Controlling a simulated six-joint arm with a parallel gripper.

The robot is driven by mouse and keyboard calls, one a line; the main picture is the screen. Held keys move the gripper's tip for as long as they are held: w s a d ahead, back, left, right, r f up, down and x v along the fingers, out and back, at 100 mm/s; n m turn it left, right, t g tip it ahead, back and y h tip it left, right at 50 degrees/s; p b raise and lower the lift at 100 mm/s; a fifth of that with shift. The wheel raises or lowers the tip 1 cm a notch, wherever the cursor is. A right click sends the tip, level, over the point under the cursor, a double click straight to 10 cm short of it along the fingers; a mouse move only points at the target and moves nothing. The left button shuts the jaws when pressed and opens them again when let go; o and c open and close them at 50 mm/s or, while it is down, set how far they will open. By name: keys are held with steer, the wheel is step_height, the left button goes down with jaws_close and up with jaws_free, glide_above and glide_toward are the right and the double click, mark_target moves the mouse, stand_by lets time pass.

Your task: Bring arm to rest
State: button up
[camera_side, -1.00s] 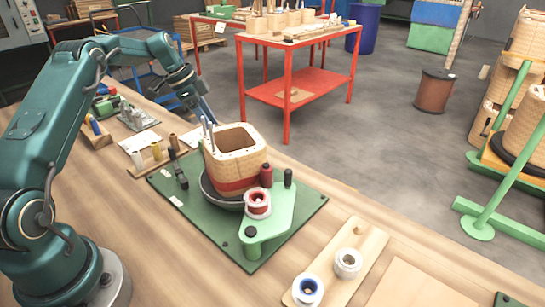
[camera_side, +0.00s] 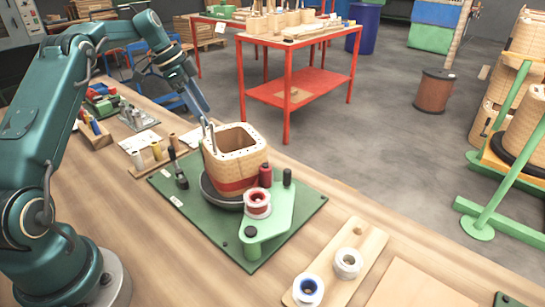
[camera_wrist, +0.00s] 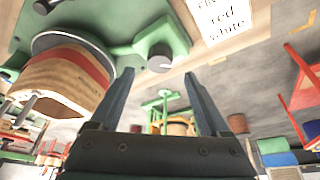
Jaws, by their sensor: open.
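The wooden transformer coil (camera_side: 222,166), with a red band around its lower part, stands on a dark round base on the green fixture plate (camera_side: 205,222). In the wrist view the coil (camera_wrist: 55,82) and its red band lie left of my fingers. My gripper (camera_side: 206,112) is above the coil's back left rim in the side view, and looks apart from it. The wrist view shows my gripper (camera_wrist: 160,80) with its two fingers spread and nothing between them.
A red-wound spool (camera_side: 257,204) sits on the fixture's green arm. A wooden board (camera_side: 330,281) with a blue and a white spool lies at front right. A dark-handled tool (camera_side: 179,174) stands at the plate's left. A red table (camera_side: 295,84) is behind the bench.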

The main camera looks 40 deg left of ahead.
steer(key=shift+r, duration=0.15)
steer(key=s+d+r+m+t+y, duration=0.1)
steer(key=s+d+r, duration=0.2)
steer(key=d+r, duration=0.45)
steer(key=s+d+r+m, duration=0.1)
steer(key=s+d+r, duration=0.1)
steer(key=d+r, duration=0.55)
steer(key=s+d+n, duration=0.2)
steer(key=s+d, duration=0.3)
steer(key=s, duration=0.2)
steer(key=s+d+f+n+t+y, duration=0.1)
steer(key=s+f+n+y, duration=0.1)
steer(key=s+f+n, duration=0.6)
step_height(320, 180, down, 2)
steer(key=shift+s+f, duration=0.1)
steer(key=shift+s, duration=1.15)
